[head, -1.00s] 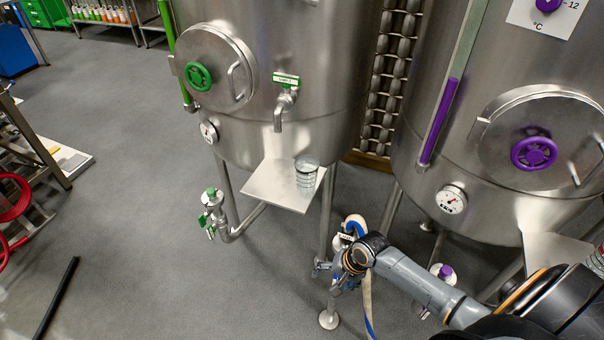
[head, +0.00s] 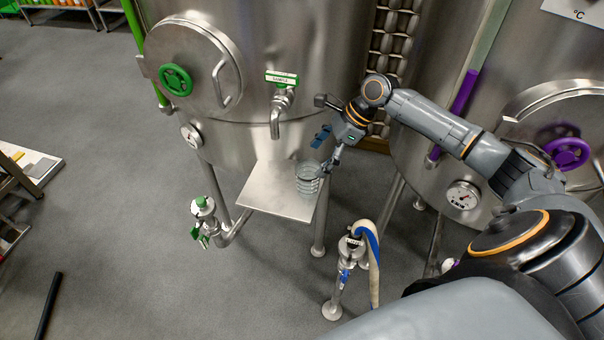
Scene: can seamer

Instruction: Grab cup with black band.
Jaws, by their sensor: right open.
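A clear, ribbed cup (head: 308,181) stands upright on the steel shelf (head: 262,192) below the green-labelled tap, near the shelf's right edge. A thin dark line shows around its upper part, but it is too small to tell clearly as a black band. My right gripper (head: 326,151) is open, just above and to the right of the cup, with one finger close to the cup's rim. I cannot tell whether that finger touches it. My left gripper is not in view.
A steel tap (head: 279,112) hangs over the shelf, left of the cup. A steel tank (head: 330,60) stands behind it. A valve with a hose (head: 351,250) stands below, in front of the shelf. The shelf's left part is bare.

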